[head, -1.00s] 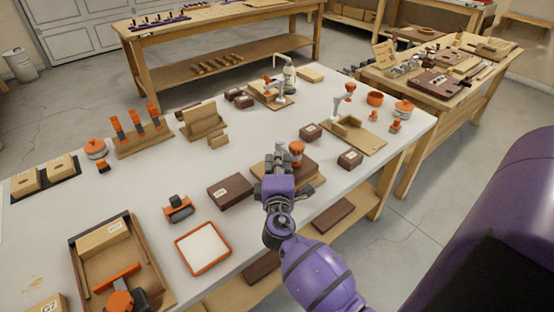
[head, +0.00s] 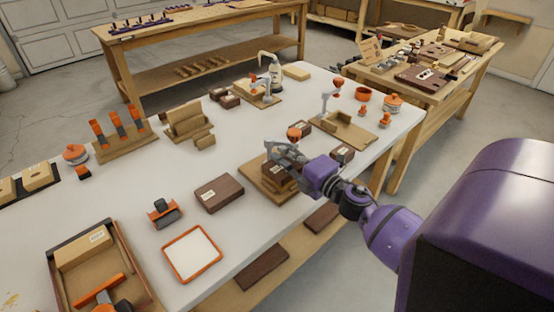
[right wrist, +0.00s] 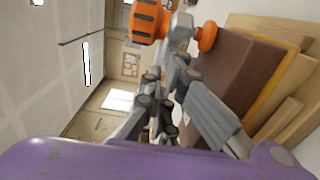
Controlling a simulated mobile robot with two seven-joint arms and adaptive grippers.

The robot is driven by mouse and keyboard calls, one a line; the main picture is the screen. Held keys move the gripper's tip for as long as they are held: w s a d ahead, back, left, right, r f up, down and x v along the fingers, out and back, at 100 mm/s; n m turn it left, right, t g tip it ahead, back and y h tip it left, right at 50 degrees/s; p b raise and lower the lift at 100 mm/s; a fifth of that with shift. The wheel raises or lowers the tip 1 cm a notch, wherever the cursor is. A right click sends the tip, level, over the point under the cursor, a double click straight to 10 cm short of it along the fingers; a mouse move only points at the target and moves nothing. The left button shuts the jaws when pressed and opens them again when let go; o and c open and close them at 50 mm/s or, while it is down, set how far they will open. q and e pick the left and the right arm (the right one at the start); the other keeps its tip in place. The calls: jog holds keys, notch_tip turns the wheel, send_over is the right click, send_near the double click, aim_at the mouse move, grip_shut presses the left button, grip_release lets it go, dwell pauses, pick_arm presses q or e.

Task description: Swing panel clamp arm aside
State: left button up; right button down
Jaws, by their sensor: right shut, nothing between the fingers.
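The panel clamp shows an orange handle (right wrist: 147,22) and an orange knob (right wrist: 207,36) on grey metal in the right wrist view. In the head view its orange top (head: 294,134) stands just behind my right gripper (head: 275,150). The clamp is beside a dark brown panel (right wrist: 240,70) on a wooden base (head: 251,179). My right gripper (right wrist: 172,75) is shut and empty, with its fingers close below the clamp's metal part; I cannot tell whether they touch it. The gripper hides much of the clamp arm in the head view. My left gripper is not in view.
A dark labelled block (head: 219,194) and an orange-rimmed tray (head: 192,254) are to the left. Another fixture with an orange-topped clamp (head: 338,82) stands behind to the right. A small dark block (head: 342,153) is near the right table edge. Bare tabletop (head: 225,158) lies left of the base.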

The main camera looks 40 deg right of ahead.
aim_at(293, 144)
jog(key=d+n+y+b, duration=0.1)
jog(key=y, duration=0.1)
jog(key=d+n+g+y+b, duration=0.1)
jog(key=y, duration=0.1)
jog(key=d+n+y+b, duration=0.1)
jog(key=b, duration=0.1)
jog(key=shift+w+f+n+y, duration=0.25)
jog(key=shift+f+n+y, duration=0.15)
jog(key=shift+w+d+r+n+g+y+b, duration=0.1)
jog(key=shift+w+d+n+g+y+b, duration=0.15)
jog(key=shift+y+b, duration=0.2)
jog(key=shift+d+n+g+y+b, duration=0.15)
jog(key=shift+n+g+y+b, duration=0.2)
jog(key=shift+y, duration=0.1)
jog(key=shift+w+d+r+b, duration=0.15)
jog(key=shift+w+d+b, duration=0.15)
jog(key=shift+d, duration=0.15)
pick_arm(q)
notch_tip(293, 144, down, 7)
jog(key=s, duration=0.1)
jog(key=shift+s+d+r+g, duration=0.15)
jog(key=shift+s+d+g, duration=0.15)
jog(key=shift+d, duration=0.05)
pick_arm(e)
jog(key=shift+w+d+r, duration=0.1)
jog(key=shift+w+d, duration=0.4)
jog(key=shift+d, duration=0.1)
